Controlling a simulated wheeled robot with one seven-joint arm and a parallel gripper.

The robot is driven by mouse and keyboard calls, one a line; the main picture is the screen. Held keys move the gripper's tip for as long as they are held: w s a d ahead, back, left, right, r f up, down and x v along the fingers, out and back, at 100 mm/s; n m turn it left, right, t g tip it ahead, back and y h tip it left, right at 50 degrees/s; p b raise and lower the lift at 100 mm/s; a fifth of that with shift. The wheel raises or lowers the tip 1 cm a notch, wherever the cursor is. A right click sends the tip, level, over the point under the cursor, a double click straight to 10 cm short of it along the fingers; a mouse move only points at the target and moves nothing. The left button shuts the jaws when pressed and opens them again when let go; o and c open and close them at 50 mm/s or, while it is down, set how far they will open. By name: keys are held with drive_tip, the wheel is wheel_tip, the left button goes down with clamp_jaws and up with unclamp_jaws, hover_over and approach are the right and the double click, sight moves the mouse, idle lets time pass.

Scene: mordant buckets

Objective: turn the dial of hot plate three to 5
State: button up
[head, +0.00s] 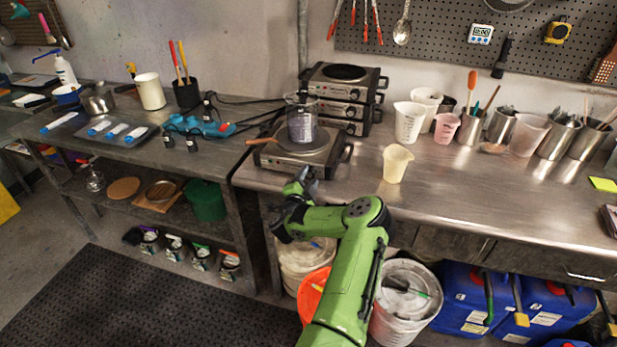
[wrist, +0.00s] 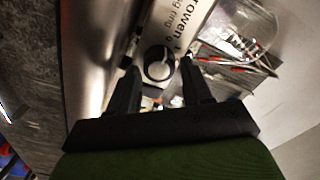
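A single hot plate (head: 330,155) stands near the front edge of the steel bench, with a glass beaker (head: 302,122) on top. More hot plates (head: 352,92) are stacked behind it. No number three is readable on any of them. My gripper (head: 300,182) is low at the front of the single hot plate. In the wrist view a round dark dial (wrist: 158,66) with a pale face shows on a lettered metal front panel. My gripper (wrist: 160,72) is open there, one finger on each side of the dial. Contact and the dial's setting cannot be told.
A wooden-handled tool (head: 262,141) lies by the beaker, its handle sticking out left. A cream cup (head: 396,164) stands to the right. Blue goggles-like gear and small bottles (head: 168,140) are on the left bench. White buckets (head: 406,300) stand below the bench.

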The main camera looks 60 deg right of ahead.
drive_tip(key=c, duration=0.7)
drive_tip(key=shift+c, duration=0.2)
